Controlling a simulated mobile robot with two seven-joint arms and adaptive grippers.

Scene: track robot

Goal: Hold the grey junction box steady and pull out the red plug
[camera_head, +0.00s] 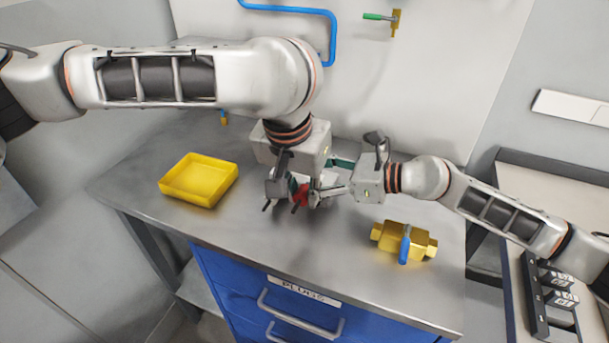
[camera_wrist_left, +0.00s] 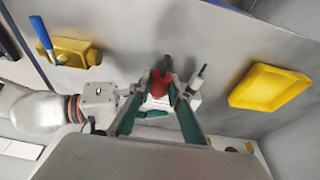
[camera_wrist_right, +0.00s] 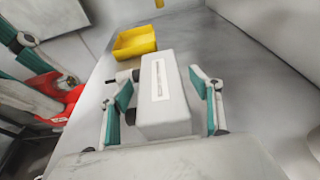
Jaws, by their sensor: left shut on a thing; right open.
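The red plug (camera_head: 301,196) is in my left gripper (camera_head: 291,190), in front of the right gripper's side of the bench. In the left wrist view the red plug (camera_wrist_left: 160,84) sits between the green fingers, with a dark end and a pale part beside it. The grey junction box (camera_wrist_right: 178,100), pale with a white label, stands between the fingers of my right gripper (camera_wrist_right: 164,88) in the right wrist view. Those fingers are open, one on each side of the box. The head view mostly hides the box behind the grippers. Whether plug and box still touch, I cannot tell.
A yellow tray (camera_head: 198,181) lies empty at the left of the metal bench (camera_head: 235,225). A brass valve body with a blue handle (camera_head: 405,244) lies at the right front. A blue pipe (camera_head: 330,40) and a green-handled valve (camera_head: 380,17) are on the back wall. The front middle is clear.

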